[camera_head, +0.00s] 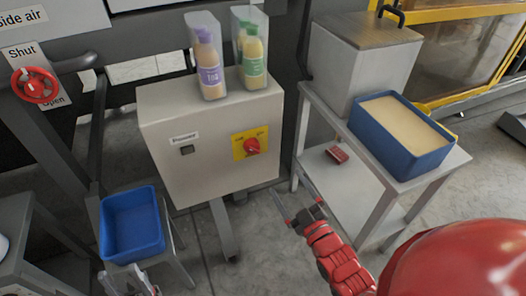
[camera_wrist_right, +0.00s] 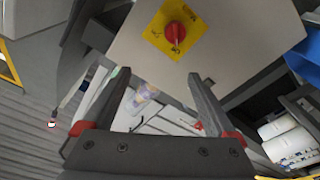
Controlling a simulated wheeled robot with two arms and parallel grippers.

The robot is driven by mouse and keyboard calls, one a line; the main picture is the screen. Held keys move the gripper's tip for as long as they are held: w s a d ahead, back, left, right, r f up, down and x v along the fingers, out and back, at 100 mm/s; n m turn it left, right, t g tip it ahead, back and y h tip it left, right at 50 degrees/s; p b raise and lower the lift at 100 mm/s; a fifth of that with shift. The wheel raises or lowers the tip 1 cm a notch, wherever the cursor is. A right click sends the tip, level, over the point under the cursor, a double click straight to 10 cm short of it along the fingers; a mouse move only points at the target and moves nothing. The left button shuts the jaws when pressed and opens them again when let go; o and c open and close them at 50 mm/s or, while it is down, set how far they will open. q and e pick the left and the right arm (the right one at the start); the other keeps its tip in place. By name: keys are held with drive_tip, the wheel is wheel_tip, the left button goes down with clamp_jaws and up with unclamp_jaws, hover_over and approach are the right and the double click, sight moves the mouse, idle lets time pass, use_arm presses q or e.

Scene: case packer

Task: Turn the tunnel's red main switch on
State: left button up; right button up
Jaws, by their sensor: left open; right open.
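The red main switch (camera_head: 252,146) is a rotary knob on a yellow plate (camera_head: 239,151), on the front of a beige cabinet (camera_head: 165,120). The knob also shows in the right wrist view (camera_wrist_right: 175,32), near the top and beyond the fingertips. The plate's lettering is too small to read, so I cannot tell the switch's position. My right gripper (camera_head: 294,194) is open and empty, in front of the cabinet, below and right of the knob, not touching it. My left gripper (camera_head: 124,277) is open at the bottom left, just below a blue bin.
A small dark button (camera_head: 187,150) sits left of the switch. A blue bin (camera_head: 132,257) stands at left, a red valve wheel (camera_head: 37,87) above it. A metal stand (camera_head: 440,170) with a filled blue tray is at right.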

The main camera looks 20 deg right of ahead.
wheel_tip(320, 180, down, 3)
drive_tip(key=g, duration=0.1)
drive_tip(key=b, duration=0.3)
approach(255, 151)
drive_tip(key=w, duration=0.6)
drive_tip(key=w+a, duration=0.1)
drive_tip(key=w, duration=0.2)
drive_tip(key=shift+w, duration=0.2)
drive_tip(key=c, duration=1.4)
